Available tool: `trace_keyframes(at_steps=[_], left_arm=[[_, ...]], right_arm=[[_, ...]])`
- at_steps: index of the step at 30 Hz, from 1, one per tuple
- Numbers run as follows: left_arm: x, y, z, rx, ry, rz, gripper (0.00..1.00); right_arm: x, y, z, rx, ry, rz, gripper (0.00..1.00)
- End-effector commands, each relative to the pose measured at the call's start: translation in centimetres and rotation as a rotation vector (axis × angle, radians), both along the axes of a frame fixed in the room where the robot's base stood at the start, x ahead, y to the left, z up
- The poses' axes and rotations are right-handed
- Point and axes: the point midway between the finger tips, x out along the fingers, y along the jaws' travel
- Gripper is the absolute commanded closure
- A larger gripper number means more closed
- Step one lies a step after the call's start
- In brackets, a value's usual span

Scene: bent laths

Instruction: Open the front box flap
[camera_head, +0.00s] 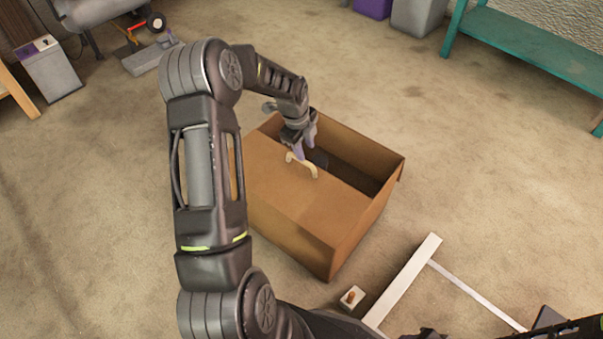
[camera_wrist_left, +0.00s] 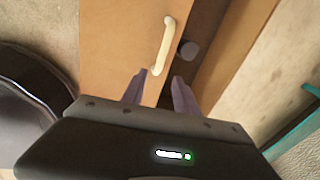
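A brown cardboard-coloured box (camera_head: 345,235) stands on the floor in the middle of the head view. Its front flap (camera_head: 262,180) lies flat over the near part of the opening and carries a pale curved handle (camera_head: 303,165). The far part of the box is open and dark inside. My left gripper (camera_head: 302,152) is just above the flap's inner edge, close to the handle. In the left wrist view, the handle (camera_wrist_left: 163,45) lies ahead of the left gripper (camera_wrist_left: 160,82), whose fingers are apart with nothing held between them. No right gripper can be made out.
A white frame (camera_head: 405,280) and a small block with a brown knob (camera_head: 352,297) lie on the floor near the box. A teal bench (camera_head: 530,45) stands at the upper right, a grey bin (camera_head: 48,72) at the upper left. Floor left of the box is clear.

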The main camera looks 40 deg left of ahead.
Motion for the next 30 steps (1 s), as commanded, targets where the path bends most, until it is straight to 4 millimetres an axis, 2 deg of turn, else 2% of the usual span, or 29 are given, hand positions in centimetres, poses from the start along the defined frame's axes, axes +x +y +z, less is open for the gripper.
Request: trace_keyframes(at_steps=[1,4,12,17,30], left_arm=[[0.0,1.2,-0.3,0.021,-0.001,-0.025,0.64],[-0.1,2.2,0.2,0.04,0.004,-0.059,0.64],[-0.1,2.2,0.4,0.043,0.006,-0.066,0.64],[0.0,2.2,-0.2,0.041,0.006,-0.065,0.64],[1.1,2.2,-6.2,0.041,0.007,-0.064,0.64]], right_arm=[[0.1,0.0,-1.1,0.0,-0.002,-0.001,0.64],[0.1,-0.1,-1.2,-0.001,-0.001,-0.002,0.64],[0.1,0.0,-1.0,0.0,-0.002,-0.001,0.64],[0.1,-0.1,-1.2,0.0,-0.002,-0.002,0.64],[0.6,-0.5,-3.2,-0.009,-0.01,-0.013,0.64]])
